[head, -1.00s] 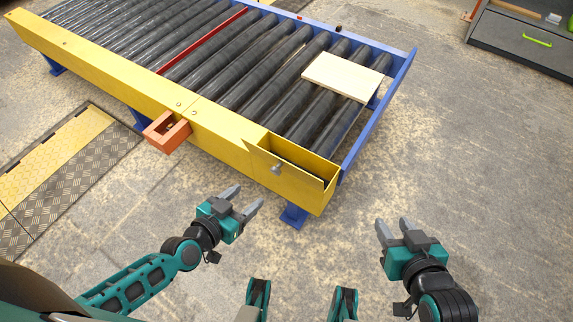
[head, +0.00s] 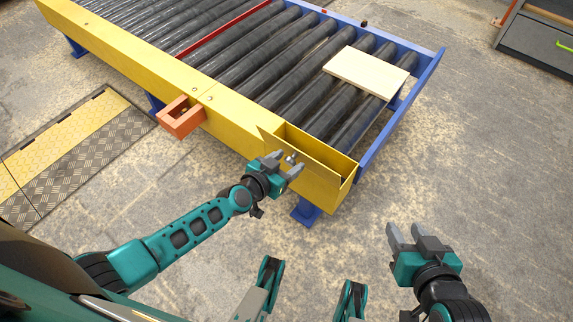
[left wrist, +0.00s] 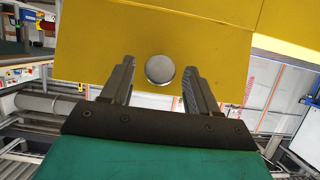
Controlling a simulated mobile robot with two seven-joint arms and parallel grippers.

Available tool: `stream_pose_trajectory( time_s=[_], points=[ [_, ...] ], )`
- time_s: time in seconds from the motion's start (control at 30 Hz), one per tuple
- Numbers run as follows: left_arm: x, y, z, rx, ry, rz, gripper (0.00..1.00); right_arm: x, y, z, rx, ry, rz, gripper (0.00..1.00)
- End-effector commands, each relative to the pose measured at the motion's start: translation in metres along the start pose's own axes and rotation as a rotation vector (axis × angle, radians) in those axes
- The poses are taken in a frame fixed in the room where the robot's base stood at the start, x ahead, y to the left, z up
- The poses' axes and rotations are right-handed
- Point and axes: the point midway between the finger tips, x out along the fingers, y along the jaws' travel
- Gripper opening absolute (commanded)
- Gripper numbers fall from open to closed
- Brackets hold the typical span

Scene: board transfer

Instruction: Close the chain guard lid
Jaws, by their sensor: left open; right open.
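The yellow chain guard lid (head: 308,153) stands hinged open at the near right end of the yellow chain guard (head: 230,122), with the trough beside it exposed. A round metal knob (head: 291,158) sits on the lid's face. My left gripper (head: 284,162) is open at the lid, its fingers either side of the knob in the picture. In the left wrist view the knob (left wrist: 160,70) lies between the two open fingers (left wrist: 158,85); I cannot tell whether they touch it. My right gripper (head: 408,236) is open and empty above the floor at right.
A pale board (head: 367,72) lies on the dark rollers (head: 300,75) near the blue end frame (head: 402,115). An orange bracket (head: 181,118) juts from the guard's front. A ramped yellow and metal plate (head: 60,150) lies at left.

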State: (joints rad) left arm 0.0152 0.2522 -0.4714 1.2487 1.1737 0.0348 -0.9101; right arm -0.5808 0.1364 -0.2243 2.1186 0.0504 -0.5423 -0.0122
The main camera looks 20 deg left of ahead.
Motion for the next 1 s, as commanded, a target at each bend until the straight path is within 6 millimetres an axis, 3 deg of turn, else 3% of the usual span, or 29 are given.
stream_pose_trajectory(
  time_s=[0.27, 0.87, 1.0],
  points=[
    [0.001, 0.0004, 0.0001, 0.0, -0.001, 0.001, 0.6, -0.0005, -0.0009, -0.0022, 0.0, 0.005, -0.002, 0.43],
    [0.0007, 0.0, 0.0002, 0.0, -0.001, 0.0, 0.03, 0.0006, 0.0003, 0.0025, -0.008, -0.003, -0.002, 0.43],
    [0.0007, -0.0001, 0.0003, 0.0, -0.001, -0.001, 0.0, 0.0006, 0.0003, 0.0025, -0.008, -0.003, -0.002, 0.43]
  ],
)
